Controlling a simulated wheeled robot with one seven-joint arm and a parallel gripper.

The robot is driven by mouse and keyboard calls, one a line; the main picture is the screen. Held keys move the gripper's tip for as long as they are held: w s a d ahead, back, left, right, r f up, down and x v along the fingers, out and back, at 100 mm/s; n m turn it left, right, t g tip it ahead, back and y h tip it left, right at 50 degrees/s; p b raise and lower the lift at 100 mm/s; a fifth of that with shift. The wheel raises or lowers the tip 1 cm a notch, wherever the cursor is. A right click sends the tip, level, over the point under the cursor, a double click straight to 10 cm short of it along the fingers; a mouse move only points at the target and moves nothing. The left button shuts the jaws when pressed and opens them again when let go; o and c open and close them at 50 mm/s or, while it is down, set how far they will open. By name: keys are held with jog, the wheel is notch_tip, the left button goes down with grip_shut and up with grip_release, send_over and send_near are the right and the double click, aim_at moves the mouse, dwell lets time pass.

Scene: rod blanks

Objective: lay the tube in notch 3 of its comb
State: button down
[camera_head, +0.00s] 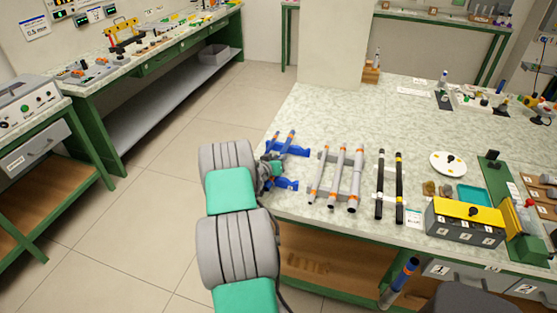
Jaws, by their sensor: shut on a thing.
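My gripper (272,168) is at the left edge of the bench, beside the blue comb, partly hidden behind my arm. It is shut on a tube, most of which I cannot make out. The blue comb shows as a far bar (293,151) and a near bar (287,184). Thin tubes with orange marks (291,137) show at the far bar; their lower parts are hidden around my gripper. I cannot read the notch numbers or tell whether the held tube touches the comb.
Right of the blue comb, a grey comb bears grey tubes with orange bands (337,175). Further right lie two black rods (399,186). A yellow-topped box (465,214) and teal tray (474,194) stand at the right. The bench top (320,115) behind the combs is clear.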

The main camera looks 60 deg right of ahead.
jog(key=shift+f+b, duration=0.6)
jog(key=shift+b, duration=0.05)
jog(key=c, duration=1.1)
grip_release()
jog(key=b+v, duration=0.1)
jog(key=v, duration=0.6)
jog(key=shift+a+r, duration=0.15)
jog(key=shift+a, duration=0.25)
